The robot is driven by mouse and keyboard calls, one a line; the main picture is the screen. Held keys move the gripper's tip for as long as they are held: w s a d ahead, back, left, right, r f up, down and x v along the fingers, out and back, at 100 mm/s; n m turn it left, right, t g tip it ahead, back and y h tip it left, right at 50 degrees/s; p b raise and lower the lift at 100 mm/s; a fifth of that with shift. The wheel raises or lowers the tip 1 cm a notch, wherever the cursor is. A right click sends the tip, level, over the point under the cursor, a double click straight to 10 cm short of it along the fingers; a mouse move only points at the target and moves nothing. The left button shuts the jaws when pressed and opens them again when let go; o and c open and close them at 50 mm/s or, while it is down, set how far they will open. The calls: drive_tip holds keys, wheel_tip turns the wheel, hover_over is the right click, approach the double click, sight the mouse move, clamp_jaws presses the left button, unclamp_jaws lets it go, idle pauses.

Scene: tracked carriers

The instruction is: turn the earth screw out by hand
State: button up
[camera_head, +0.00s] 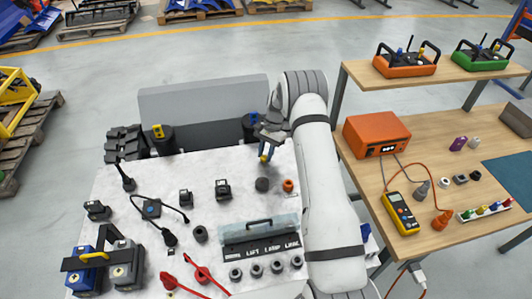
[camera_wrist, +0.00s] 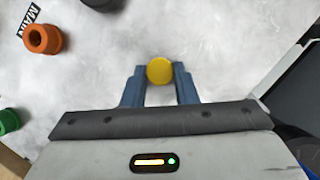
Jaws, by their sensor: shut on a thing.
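The earth screw, seen as a round yellow head (camera_wrist: 160,71), sits between the two blue fingers of my gripper (camera_wrist: 159,84) in the wrist view. The fingers are shut on it. In the head view my gripper (camera_head: 265,152) points down over the rear right part of the pale top plate (camera_head: 140,190), with the yellow screw (camera_head: 264,158) at its fingertips. The screw's shaft is hidden under its head. I cannot tell whether the screw is still seated or clear of the plate.
An orange ring (camera_head: 288,185) and a dark round cap (camera_head: 262,184) stand just in front of my gripper. A wooden bench (camera_head: 433,180) with an orange box (camera_head: 376,134) and a yellow meter (camera_head: 401,213) stands at right.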

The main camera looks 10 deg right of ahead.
sight(265, 156)
drive_tip(key=shift+s+a+f, duration=0.1)
drive_tip(key=shift+s+f, duration=0.1)
drive_tip(key=shift+f, duration=0.05)
drive_tip(key=o, duration=1)
drive_tip(key=shift+w+r, duration=0.1)
drive_tip(key=shift+r, duration=0.15)
wheel_tip(265, 156, up, 8)
drive_tip(key=p, duration=0.7)
drive_tip(key=shift+r, duration=0.85)
